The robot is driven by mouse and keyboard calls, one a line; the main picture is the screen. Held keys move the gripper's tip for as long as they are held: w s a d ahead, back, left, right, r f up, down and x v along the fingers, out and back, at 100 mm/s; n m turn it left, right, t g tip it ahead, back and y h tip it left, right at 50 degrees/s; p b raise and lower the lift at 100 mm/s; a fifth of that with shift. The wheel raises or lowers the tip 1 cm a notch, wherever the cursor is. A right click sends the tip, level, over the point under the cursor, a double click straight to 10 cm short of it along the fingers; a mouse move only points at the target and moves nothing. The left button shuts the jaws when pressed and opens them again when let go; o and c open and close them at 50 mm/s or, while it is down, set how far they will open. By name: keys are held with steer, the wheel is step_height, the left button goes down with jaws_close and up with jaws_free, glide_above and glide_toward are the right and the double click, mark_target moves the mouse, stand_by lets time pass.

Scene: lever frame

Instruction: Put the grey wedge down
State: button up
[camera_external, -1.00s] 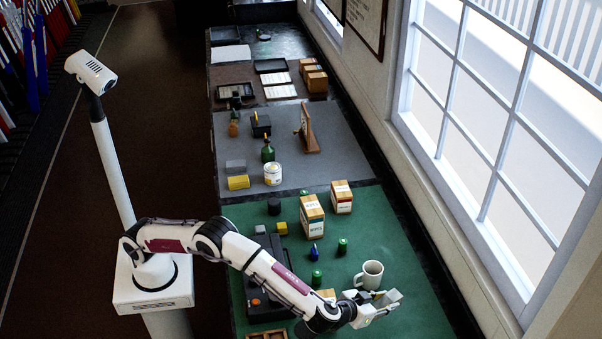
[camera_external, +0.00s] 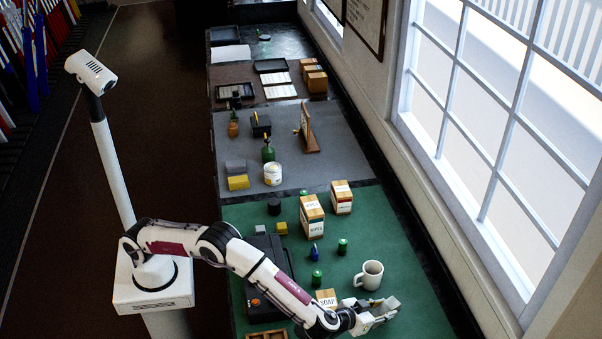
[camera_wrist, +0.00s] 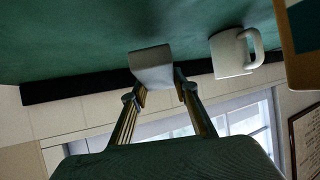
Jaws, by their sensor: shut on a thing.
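My gripper (camera_external: 379,310) is at the front right of the green mat (camera_external: 345,264), below the white mug (camera_external: 369,275) in the picture. It is shut on the grey wedge (camera_external: 389,302), which shows pale at its tip. In the wrist view the wedge (camera_wrist: 152,67) sits between the two fingertips (camera_wrist: 157,90), with the green surface (camera_wrist: 90,35) beyond it. I cannot tell whether the wedge touches the mat.
The mug (camera_wrist: 230,53) stands close to the wedge. A SOAP box (camera_external: 326,298) is left of my gripper, beside my arm. Green cans (camera_external: 317,278) and taller boxes (camera_external: 312,215) stand farther back. The mat right of the mug is clear, up to its dark edge.

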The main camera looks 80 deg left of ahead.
mark_target(384, 309)
steer(key=shift+f, duration=1.4)
steer(key=shift+f, duration=0.6)
steer(key=o, duration=1.2)
steer(key=shift+r, duration=0.1)
steer(key=shift+r, duration=4.9)
